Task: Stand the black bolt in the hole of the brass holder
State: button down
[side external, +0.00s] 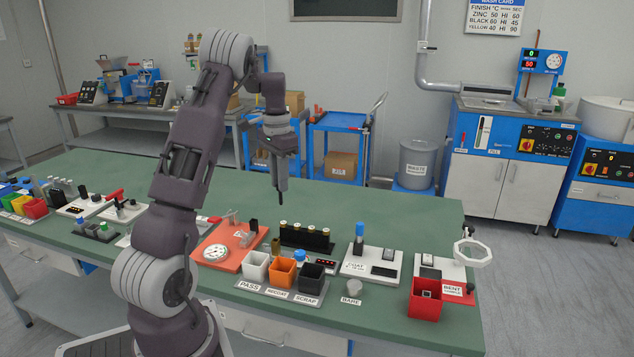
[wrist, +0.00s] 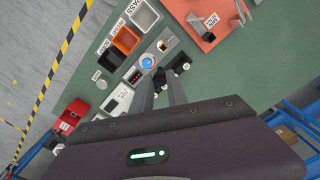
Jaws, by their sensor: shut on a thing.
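My gripper (side external: 280,184) points down, high above the green bench behind the black rack. It is shut on the black bolt (side external: 281,198), whose dark end shows below the fingertips.
Near the holder are white, orange and black bins (side external: 311,275), a black rack (side external: 319,241) with several brass-topped pieces, and the orange plate (side external: 222,258) with a dial. A white unit (side external: 356,262) and red bin (side external: 424,305) stand right. The bench's rear right is clear.

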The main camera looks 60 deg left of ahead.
notch_tip(320, 180, down, 11)
jog(key=s+a, duration=0.1)
jog(key=s, duration=0.1)
jog(key=shift+n, duration=0.3)
jog(key=shift+f, duration=1.75)
dwell(1.2)
jog(key=c, duration=0.8)
grip_release()
jog(key=shift+c, duration=0.2)
